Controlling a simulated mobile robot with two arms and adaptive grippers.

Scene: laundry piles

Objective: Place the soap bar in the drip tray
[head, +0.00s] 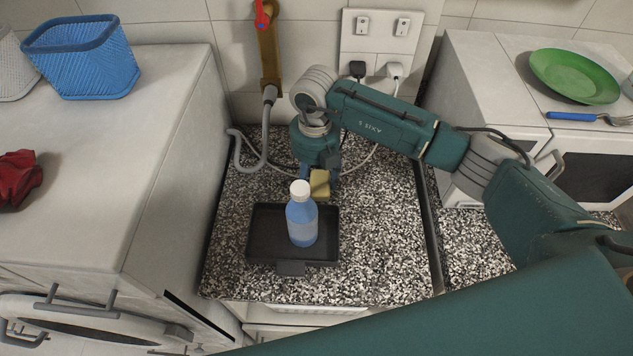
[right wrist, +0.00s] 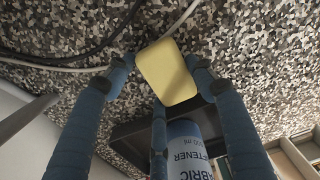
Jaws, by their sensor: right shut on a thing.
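The soap bar (head: 320,185) is a pale yellow block, held by my right gripper (head: 320,183) just behind the drip tray's back right corner. In the right wrist view the soap (right wrist: 167,73) sits between the blue fingers of my right gripper (right wrist: 160,85). The black drip tray (head: 265,240) lies on the speckled counter, and its edge shows in the right wrist view (right wrist: 130,135). A blue fabric softener bottle (head: 302,222) with a white cap stands upright in the tray; its label also shows in the right wrist view (right wrist: 188,150). My left gripper is not in view.
A brass tap (head: 268,50) with a grey hose (head: 265,125) and cables lie behind the tray. A white machine (head: 110,200) stands at left with a blue basket (head: 82,60) and red cloth (head: 18,178). A green plate (head: 575,77) and fork (head: 590,118) are at right.

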